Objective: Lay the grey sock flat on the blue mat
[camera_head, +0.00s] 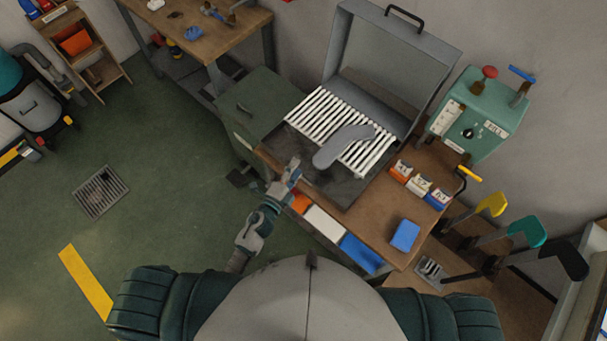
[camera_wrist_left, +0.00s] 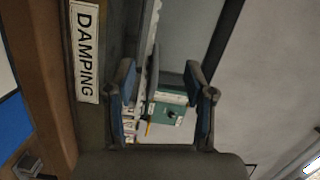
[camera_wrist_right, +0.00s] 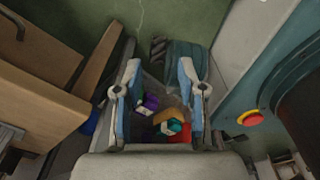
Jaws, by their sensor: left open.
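The grey sock (camera_head: 343,147) lies bent across the white slatted rack (camera_head: 313,112) and the dark tray surface in front of it. A small blue pad (camera_head: 405,235), which I take as the blue mat, lies at the bench's front right. My left gripper (camera_head: 291,172) is just off the tray's front left edge, apart from the sock. Its fingers (camera_wrist_left: 165,95) are spread and empty in the left wrist view. My right gripper (camera_wrist_right: 160,92) is open above a container of coloured items; it does not show in the head view.
A raised grey lid (camera_head: 395,55) stands behind the rack. A green control box (camera_head: 478,115) and several small labelled boxes (camera_head: 420,184) stand to the right. Coloured-handled levers (camera_head: 528,232) rise at far right. Bare wood (camera_head: 375,217) lies between tray and pad.

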